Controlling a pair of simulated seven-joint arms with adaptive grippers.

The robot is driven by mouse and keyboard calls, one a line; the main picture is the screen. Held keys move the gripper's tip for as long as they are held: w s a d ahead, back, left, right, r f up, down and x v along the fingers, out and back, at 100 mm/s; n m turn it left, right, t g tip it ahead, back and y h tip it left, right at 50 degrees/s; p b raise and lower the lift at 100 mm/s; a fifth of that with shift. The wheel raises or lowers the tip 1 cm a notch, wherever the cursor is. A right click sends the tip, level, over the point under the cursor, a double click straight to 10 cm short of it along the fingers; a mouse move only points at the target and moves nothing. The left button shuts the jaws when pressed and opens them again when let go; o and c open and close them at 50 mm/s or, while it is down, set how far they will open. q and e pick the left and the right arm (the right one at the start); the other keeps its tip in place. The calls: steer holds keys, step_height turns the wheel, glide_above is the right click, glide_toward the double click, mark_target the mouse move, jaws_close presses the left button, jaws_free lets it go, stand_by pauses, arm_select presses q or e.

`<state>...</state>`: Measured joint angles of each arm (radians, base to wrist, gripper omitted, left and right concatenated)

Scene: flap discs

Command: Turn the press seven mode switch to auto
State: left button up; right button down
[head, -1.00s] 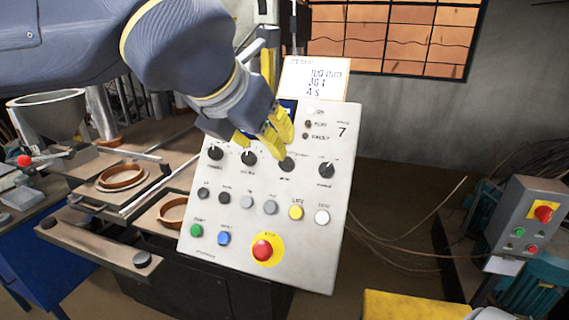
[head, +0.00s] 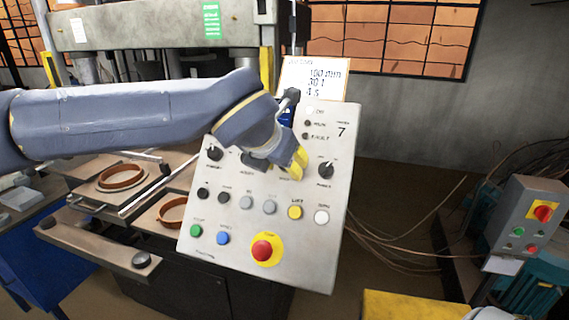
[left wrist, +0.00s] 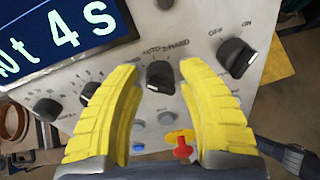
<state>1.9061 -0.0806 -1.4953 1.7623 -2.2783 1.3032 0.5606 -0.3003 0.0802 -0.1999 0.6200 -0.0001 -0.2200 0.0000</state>
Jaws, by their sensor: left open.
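The sloped pale control panel (head: 225,262) carries a large 7 at its upper right. In the left wrist view the black mode switch (left wrist: 161,77), under lettering that looks like AUTO and HAND, lies between my fingertips. I cannot tell clearly which way its pointer stands. My left gripper (head: 296,163) is open, its yellow fingers (left wrist: 161,72) on either side of the switch, close to the panel. I cannot tell whether they touch it. In the head view the gripper hides the switch. My right gripper is not in view.
Another black knob (left wrist: 236,57) sits right of the mode switch, and one (left wrist: 47,109) to the left. Below are button rows and a red emergency stop (head: 262,250). A display (left wrist: 60,40) is above. A smaller control box (head: 527,225) stands at the right.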

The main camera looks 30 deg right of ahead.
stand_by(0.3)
arm_select(q)
jaws_close()
steer(key=shift+f, duration=0.1)
stand_by(0.4)
steer(key=m, duration=0.4)
steer(key=shift+m+t+y, duration=0.3)
steer(key=shift+m+t, duration=0.1)
steer(key=shift+m, duration=1.7)
steer(key=shift+w, duration=0.1)
